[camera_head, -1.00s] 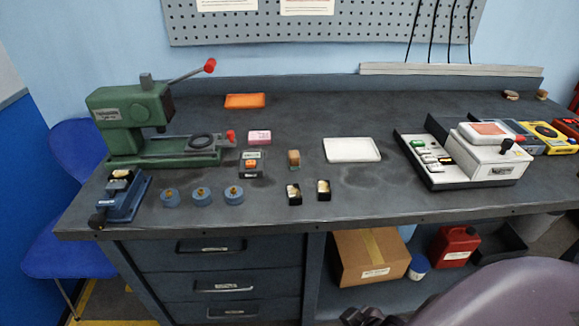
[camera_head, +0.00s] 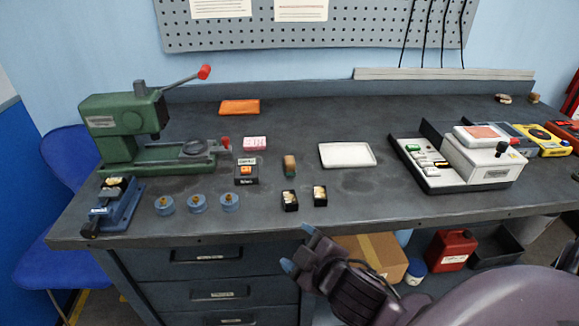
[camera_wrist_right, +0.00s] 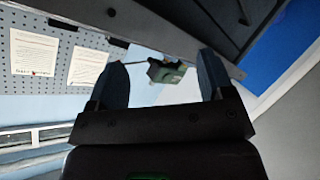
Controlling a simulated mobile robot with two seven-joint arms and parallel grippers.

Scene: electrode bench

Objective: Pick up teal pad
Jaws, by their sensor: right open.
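No piece is clearly a teal pad. The nearest match is a small green piece (camera_head: 412,148) in the black front of the white device (camera_head: 480,162), and I cannot tell if it is a pad or a button. My right gripper (camera_head: 298,248) has blue fingertips set apart. It is open and empty in front of the bench's front edge, below the two small black boxes. In the right wrist view the open gripper (camera_wrist_right: 162,80) holds nothing, with the green press beyond. My left gripper is not in view.
The green press (camera_head: 125,125) and a blue fixture (camera_head: 113,206) stand at left. Several blue round pieces (camera_head: 196,203), two black boxes (camera_head: 290,201), a white tray (camera_head: 347,155) and an orange pouch (camera_head: 239,107) lie on the bench. The front right of the bench top is clear.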

